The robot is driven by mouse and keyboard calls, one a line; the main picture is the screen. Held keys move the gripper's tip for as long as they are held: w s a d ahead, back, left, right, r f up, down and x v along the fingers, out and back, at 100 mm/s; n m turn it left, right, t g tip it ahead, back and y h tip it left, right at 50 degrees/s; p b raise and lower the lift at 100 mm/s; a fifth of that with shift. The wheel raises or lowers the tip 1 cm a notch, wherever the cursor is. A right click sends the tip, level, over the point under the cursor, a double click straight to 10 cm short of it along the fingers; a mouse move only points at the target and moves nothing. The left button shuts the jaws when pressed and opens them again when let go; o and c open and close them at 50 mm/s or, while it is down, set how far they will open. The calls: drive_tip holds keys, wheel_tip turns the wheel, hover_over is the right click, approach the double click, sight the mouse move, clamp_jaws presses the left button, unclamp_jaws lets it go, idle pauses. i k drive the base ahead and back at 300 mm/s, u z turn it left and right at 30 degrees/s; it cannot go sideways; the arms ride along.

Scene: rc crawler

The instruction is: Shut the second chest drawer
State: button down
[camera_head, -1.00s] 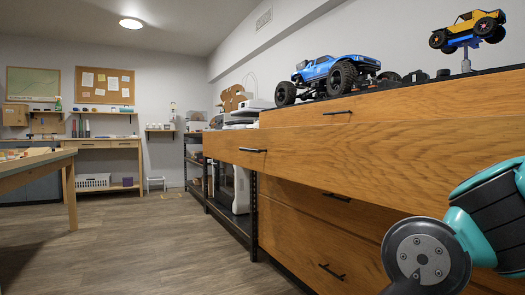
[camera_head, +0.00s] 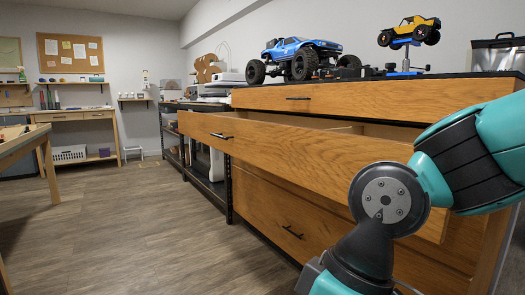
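The wooden chest of drawers stands on the right, under a dark top (camera_head: 460,75). Its second drawer (camera_head: 300,150) is pulled far out, below the closed top drawer (camera_head: 350,97). The open drawer's dark bar handle (camera_head: 222,136) is near the left end of its front. Part of its inside shows behind the front's upper edge. My teal and black arm crosses the right side of the view, in front of the drawer's right part, and hides it. My gripper is out of the picture, and I cannot tell whether the arm touches the drawer.
A lower drawer with a handle (camera_head: 293,232) looks closed. A blue toy truck (camera_head: 300,57) and a yellow one on a blue stand (camera_head: 410,31) are on the chest top. A black shelf rack (camera_head: 205,170) is beyond the chest. The wooden floor (camera_head: 130,235) at left is clear.

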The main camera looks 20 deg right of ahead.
sight(322, 156)
drive_tip(key=u, duration=0.85)
drive_tip(key=i, duration=0.8)
drive_tip(key=z, duration=0.55)
drive_tip(key=i, duration=0.55)
drive_tip(key=z, duration=0.55)
